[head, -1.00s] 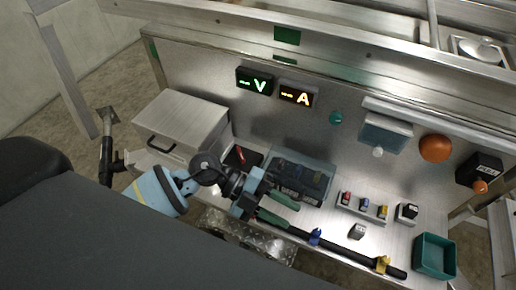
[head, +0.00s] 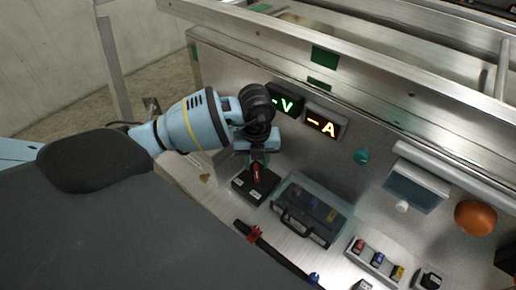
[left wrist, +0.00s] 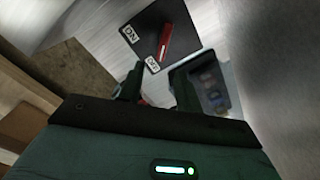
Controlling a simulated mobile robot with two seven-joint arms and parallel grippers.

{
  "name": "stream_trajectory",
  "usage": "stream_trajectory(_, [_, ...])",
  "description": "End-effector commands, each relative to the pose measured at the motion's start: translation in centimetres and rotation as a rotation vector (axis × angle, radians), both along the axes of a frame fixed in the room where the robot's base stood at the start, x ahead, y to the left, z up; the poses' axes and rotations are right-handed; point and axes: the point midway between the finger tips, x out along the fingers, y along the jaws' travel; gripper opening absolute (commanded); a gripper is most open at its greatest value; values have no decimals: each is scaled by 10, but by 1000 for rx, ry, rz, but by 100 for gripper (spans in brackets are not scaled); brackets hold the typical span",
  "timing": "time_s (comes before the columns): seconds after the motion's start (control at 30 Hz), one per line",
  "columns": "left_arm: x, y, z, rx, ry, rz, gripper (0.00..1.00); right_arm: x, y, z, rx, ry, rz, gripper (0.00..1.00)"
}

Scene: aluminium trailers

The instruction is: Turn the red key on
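The red key (head: 256,174) sits on a black switch box (head: 243,188) on the metal bench, below the lit displays. In the left wrist view the red key (left wrist: 165,38) lies on the black plate (left wrist: 178,27), which has ON and OFF labels. One end of the key points at the OFF label (left wrist: 152,65). My left gripper (head: 260,160) is just above and behind the key in the head view. In the left wrist view my left gripper (left wrist: 155,80) has its fingers apart with the key beyond them, not between them. My right gripper is not in view.
A clear-lidded case (head: 307,212) stands close to the right of the switch box. A green V display (head: 285,102) and an orange A display (head: 325,122) are on the panel behind. A black bar with a red clamp (head: 252,233) lies in front.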

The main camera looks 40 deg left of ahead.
Motion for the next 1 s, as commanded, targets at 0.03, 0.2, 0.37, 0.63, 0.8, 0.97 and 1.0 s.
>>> stream_trajectory(0.03, [-1, -1, -9, 0, 5, -1, 35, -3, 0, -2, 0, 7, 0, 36])
stream_trajectory(0.2, [-1, -1, -35, -2, 4, -1, 35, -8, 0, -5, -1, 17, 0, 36])
stream_trajectory(0.37, [-1, -1, -53, -2, 2, -1, 35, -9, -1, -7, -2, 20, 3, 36])
stream_trajectory(0.63, [0, -1, -62, -2, -1, -2, 35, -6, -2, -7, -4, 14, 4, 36])
stream_trajectory(0.8, [0, -1, -62, -2, -1, -2, 33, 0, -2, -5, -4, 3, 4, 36])
stream_trajectory(0.97, [0, -1, -62, -2, -1, -2, 12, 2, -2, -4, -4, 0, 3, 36])
stream_trajectory(1.0, [0, -1, -62, -2, -1, -3, 7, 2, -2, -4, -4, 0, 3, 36])
